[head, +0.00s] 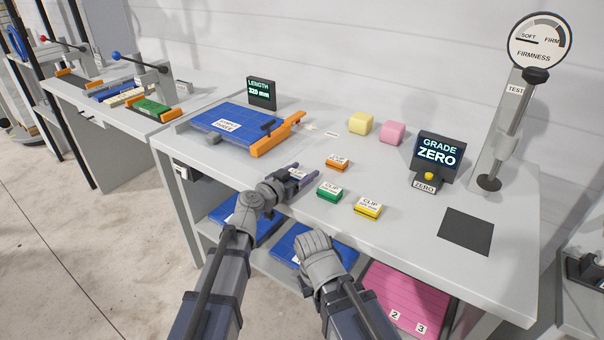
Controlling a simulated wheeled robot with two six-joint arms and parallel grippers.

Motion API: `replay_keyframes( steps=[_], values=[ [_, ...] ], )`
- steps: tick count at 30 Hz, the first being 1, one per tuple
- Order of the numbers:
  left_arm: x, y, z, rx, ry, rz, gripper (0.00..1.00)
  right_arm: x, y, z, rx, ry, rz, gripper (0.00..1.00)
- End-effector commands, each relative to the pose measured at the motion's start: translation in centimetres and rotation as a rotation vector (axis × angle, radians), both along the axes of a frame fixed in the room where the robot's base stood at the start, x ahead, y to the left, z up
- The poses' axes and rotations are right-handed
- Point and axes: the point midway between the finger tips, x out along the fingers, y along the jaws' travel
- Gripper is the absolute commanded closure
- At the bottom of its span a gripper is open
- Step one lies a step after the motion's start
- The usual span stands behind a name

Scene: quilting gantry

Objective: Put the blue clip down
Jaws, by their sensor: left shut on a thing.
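My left gripper (300,178) is shut on the blue clip (296,174), low over the front part of the table. The gripper's fingers hide most of the clip, and its pale label shows between them. I cannot tell whether the clip touches the tabletop. An orange clip (337,162), a green clip (329,191) and a yellow clip (368,207) lie on the table to the right of it. My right gripper (314,240) is near the table's front edge, and its fingers are too unclear to read.
A blue quilted panel (215,117) with an orange end lies at the left of the table (420,225). Yellow and pink foam blocks (392,132) stand at the back. A grade display (438,152), dark pad (466,231) and firmness tester (505,130) are at right. Shelves hold panels below.

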Motion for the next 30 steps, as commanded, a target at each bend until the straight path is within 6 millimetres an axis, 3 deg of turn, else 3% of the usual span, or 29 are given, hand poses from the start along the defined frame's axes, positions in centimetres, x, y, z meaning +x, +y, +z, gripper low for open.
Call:
replay_keyframes(
  steps=[1,2,8,19,30],
  values=[
    [0.0,0.0,-0.3,0.000,0.000,0.000,0.80,0.0,0.0,-0.3,0.000,0.000,0.000,1.00],
    [0.0,0.0,-0.3,0.000,0.000,0.000,0.25,0.0,0.0,-0.3,0.000,0.000,0.000,1.00],
    [0.0,0.0,-0.2,0.000,0.000,0.000,0.02,0.0,0.0,-0.2,0.000,0.000,0.000,1.00],
    [-0.2,0.2,0.3,0.000,0.000,0.001,0.00,0.0,0.0,0.3,0.000,0.000,0.000,1.00],
    [-6.3,4.4,1.4,0.000,0.000,0.003,0.00,0.0,0.0,1.4,0.000,0.000,0.000,1.00]
  ],
)
